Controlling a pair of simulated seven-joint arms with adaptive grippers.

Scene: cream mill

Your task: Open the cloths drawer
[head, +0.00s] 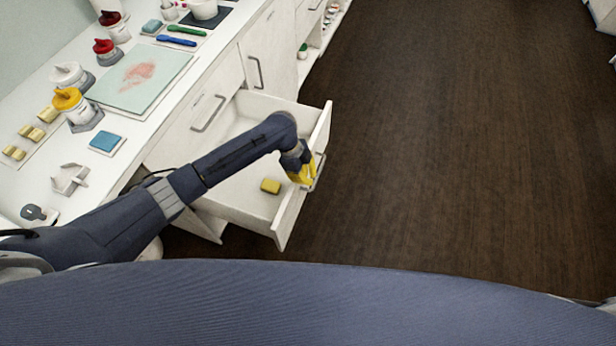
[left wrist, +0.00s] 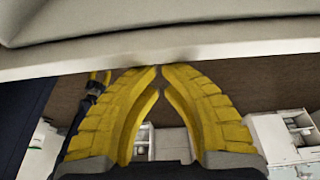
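A white drawer (head: 243,190) stands pulled well out of the cabinet below the counter. A small yellow block (head: 270,186), like a sponge or folded cloth, lies inside it. No label on this drawer is readable. Its metal handle (head: 319,166) is on the outer face of its front panel. My left arm reaches across the open drawer. My left gripper (head: 307,176) is at the handle, outside the front panel. In the left wrist view its yellow fingers (left wrist: 160,72) come together at the tips against a pale edge, with nothing visible between them.
A closed cabinet front with a handle (head: 209,113) is beside the open drawer, and another (head: 255,72) is farther back. The counter holds a pale green board (head: 140,80), a blue pad (head: 105,142) and several capped jars. The dark floor (head: 450,150) at right is clear.

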